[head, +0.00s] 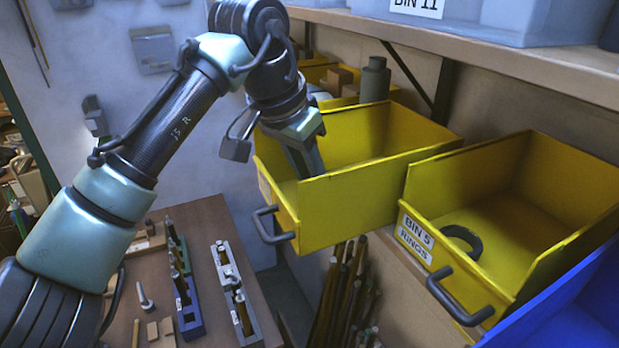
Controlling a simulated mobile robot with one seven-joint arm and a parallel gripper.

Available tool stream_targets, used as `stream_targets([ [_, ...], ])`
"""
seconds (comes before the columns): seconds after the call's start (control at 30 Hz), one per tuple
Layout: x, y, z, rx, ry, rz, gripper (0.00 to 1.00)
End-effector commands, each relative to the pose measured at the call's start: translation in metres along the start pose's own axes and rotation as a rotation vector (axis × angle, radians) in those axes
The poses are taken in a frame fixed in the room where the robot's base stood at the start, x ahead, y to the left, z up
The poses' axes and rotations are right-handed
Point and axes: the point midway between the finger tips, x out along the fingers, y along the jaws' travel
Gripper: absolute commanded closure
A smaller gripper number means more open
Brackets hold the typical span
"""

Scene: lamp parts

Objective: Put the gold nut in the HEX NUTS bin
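My gripper (307,158) reaches down into a yellow bin (355,190) in the middle of the head view. Its fingers point into the bin, close to the left side of the opening. The fingertips are partly hidden and I cannot tell whether they are open or shut. The gold nut is not visible; the bin's walls and the gripper hide part of the bin floor. The label on this bin's front is turned away and I cannot read it, so I cannot tell whether it is the HEX NUTS bin.
A yellow bin labelled "BIN 5 RINGS" (415,237) holds a dark ring (463,240) at right. A blue bin (575,310) is at the lower right corner. A shelf (520,65) overhangs the bins. A brown table (205,215) with tool racks stands below.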

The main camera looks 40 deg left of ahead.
Motion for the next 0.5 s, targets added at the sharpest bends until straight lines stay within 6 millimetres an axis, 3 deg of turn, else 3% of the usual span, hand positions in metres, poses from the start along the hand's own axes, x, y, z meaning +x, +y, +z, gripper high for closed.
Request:
stream_targets([
  [0.23,0.0021,0.0,0.0011,-0.001,-0.002,0.001,1.0],
  [0.27,0.001,-0.0001,0.0007,-0.001,-0.002,0.001,0.62],
  [0.4,0.0007,-0.0002,0.0006,-0.001,-0.002,0.0,0.38],
  [0.5,0.0006,-0.0002,0.0006,-0.001,-0.002,0.0,0.38],
])
